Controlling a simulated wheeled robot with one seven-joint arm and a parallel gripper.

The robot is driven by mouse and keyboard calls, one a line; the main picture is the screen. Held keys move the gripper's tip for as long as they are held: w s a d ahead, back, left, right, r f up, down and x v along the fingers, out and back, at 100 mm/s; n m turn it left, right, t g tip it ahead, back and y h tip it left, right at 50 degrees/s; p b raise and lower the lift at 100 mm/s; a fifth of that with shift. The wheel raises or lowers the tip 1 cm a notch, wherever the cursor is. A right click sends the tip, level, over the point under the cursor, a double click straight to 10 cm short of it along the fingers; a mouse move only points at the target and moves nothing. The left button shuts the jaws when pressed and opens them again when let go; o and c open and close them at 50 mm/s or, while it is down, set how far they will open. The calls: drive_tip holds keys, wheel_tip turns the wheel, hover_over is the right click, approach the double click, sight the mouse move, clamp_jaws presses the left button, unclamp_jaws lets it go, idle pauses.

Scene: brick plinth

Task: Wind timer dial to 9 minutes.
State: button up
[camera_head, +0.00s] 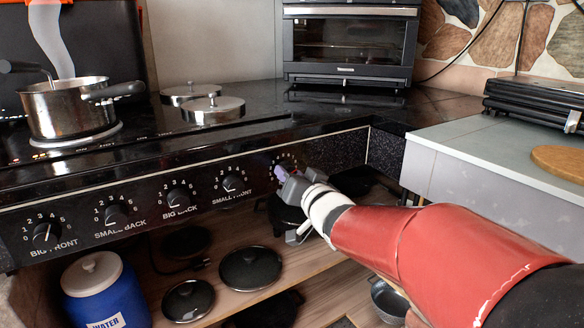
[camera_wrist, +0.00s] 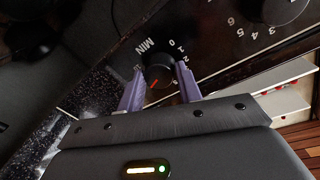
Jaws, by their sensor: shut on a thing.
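The timer dial (camera_wrist: 158,66) is a dark round knob with a red pointer line, on the black control panel. Its scale shows "MIN", a 0 and a 2; other figures are partly hidden by my fingers. The red line points toward the lower left in the wrist view, and the figure it marks is not readable. My gripper (camera_wrist: 160,82) has its two purple fingers on either side of the dial, shut on it. In the head view my gripper (camera_head: 281,174) reaches the right end of the panel and covers most of the dial.
Several stove knobs, among them the small front knob (camera_head: 231,181), line the panel to the left. A pot (camera_head: 66,108) stands on a burner. Below, a shelf (camera_head: 262,293) holds lids and a blue water container (camera_head: 104,296). A grey counter (camera_head: 480,150) lies to the right.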

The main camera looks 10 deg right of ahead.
drive_tip(key=m+p, duration=0.3)
drive_tip(key=m, duration=0.1)
drive_tip(key=shift+r+m+g, duration=0.15)
drive_tip(key=shift+m+g, duration=0.15)
drive_tip(key=shift+p, duration=0.3)
drive_tip(key=o, duration=1)
drive_tip(key=v, duration=0.7)
drive_tip(key=shift+s+d, duration=0.2)
drive_tip(key=shift+s, duration=0.15)
